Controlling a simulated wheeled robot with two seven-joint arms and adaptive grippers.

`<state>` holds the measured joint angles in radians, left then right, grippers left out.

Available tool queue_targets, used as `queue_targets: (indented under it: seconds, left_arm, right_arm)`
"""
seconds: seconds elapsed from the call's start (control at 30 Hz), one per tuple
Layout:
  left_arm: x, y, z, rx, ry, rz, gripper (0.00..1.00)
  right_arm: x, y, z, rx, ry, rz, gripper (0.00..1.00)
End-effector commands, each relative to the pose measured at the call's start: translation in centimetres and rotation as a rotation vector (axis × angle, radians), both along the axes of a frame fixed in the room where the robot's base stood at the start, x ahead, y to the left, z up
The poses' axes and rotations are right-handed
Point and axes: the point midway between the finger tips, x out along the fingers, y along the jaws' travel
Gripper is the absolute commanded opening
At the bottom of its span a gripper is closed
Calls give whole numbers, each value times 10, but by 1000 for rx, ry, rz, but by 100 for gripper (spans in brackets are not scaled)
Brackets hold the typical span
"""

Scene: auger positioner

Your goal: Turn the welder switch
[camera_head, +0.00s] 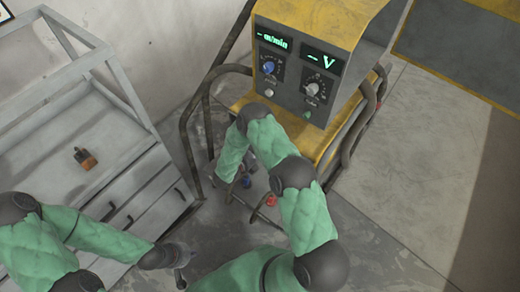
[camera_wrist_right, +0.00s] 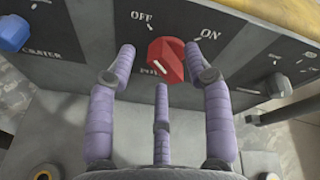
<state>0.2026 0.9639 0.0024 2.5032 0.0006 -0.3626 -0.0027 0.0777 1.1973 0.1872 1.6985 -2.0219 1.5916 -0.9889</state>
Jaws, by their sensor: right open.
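The welder switch is a red knob (camera_wrist_right: 166,60) on a dark panel, between the labels OFF at its upper left and ON at its upper right. A white mark shows on its lower face. My right gripper (camera_wrist_right: 161,66) is open, with two purple fingers to either side of the knob and a third below it. I cannot tell whether any finger touches it. In the head view a small red knob (camera_head: 271,200) shows low on the welder (camera_head: 330,22), beside my right arm. My left gripper (camera_head: 180,262) hangs at the lower left, away from the welder; its finger opening is unclear.
A blue knob (camera_wrist_right: 14,33) labelled CRATER is left of the switch. Metal rails (camera_head: 190,130) flank the welder. A grey drawer bench (camera_head: 125,165) with a small orange-and-black object (camera_head: 85,158) stands at left. The floor (camera_head: 420,150) at right is clear.

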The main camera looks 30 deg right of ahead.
Motion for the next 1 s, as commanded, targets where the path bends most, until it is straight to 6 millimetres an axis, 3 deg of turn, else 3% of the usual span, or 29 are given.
queue_targets:
  seconds: [0.33, 0.53, 1.0]
  left_arm:
    - [0, 0, -1, 0, 0, 0, 0]
    - [0, 0, -1, 0, 0, 0, 0]
    - [0, 0, -8, 0, 0, 0, 0]
  right_arm:
    - [1, -4, -1, 0, 0, 0, 51]
    - [1, -3, -1, 0, 0, 0, 0]
    - [1, -4, -1, 29, -72, 0, 0]
